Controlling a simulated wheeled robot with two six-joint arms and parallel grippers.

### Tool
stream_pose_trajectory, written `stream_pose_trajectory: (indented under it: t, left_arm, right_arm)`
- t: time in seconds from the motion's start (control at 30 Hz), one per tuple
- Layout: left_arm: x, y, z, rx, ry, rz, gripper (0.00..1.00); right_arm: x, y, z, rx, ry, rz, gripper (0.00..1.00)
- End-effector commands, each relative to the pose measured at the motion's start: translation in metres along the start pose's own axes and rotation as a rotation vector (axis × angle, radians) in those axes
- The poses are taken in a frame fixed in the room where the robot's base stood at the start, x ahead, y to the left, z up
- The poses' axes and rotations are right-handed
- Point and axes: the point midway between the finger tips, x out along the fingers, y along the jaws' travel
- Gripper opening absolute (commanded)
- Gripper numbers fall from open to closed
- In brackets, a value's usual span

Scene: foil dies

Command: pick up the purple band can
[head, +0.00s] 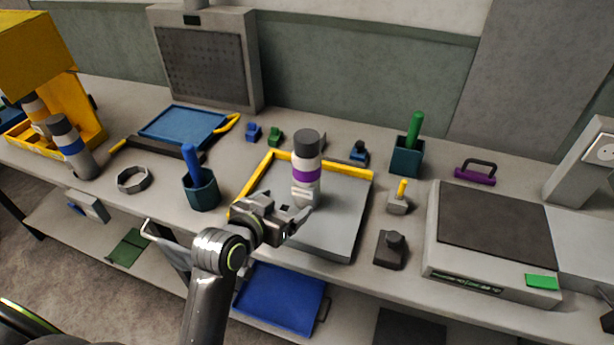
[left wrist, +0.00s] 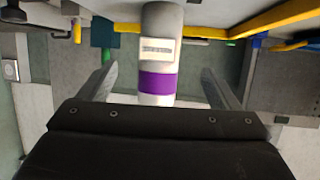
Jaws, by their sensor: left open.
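The purple band can (head: 306,174) is white with a dark cap and a purple band. It stands upright on a grey tray (head: 335,225) with a yellow rim. My left gripper (head: 284,213) is open at the can's near side, low down in the head view. In the left wrist view, which looks upside down, the can (left wrist: 158,52) with its label and purple band shows between the two spread fingers (left wrist: 159,84). Its cap end is hidden behind the gripper body. I cannot tell whether a finger touches it.
A blue-banded can (head: 70,148) stands far left near a yellow stand (head: 75,105). A teal cup (head: 201,190) with a blue handle is left of the tray. A small grey block with a yellow peg (head: 398,200), a dark block (head: 390,250) and a scale (head: 490,235) are right.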

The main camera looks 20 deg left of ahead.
Motion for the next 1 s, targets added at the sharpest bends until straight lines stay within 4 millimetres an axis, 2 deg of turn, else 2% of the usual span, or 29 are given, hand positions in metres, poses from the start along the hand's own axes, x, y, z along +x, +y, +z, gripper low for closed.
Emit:
stream_pose_trajectory:
  t: [0.1,0.3,0.67,0.87,1.0]
  left_arm:
    - [0.021,0.000,-0.001,0.000,-0.001,0.001,0.85]
    - [0.050,0.000,-0.001,0.000,-0.001,0.001,0.85]
    - [0.072,0.000,-0.004,0.000,-0.001,0.000,0.85]
    - [0.097,-0.001,-0.011,0.000,-0.002,0.000,0.85]
    - [0.111,-0.001,-0.008,-0.001,-0.002,-0.001,0.85]
  right_arm:
    - [-0.003,0.000,-0.001,0.000,0.000,0.000,0.80]
    - [-0.006,-0.001,-0.001,0.001,0.000,-0.002,0.80]
    - [-0.011,-0.003,-0.002,0.002,0.001,-0.005,0.80]
    - [-0.020,-0.002,-0.003,0.002,0.001,-0.004,0.80]
    - [-0.019,-0.002,-0.003,0.002,0.001,-0.004,0.80]
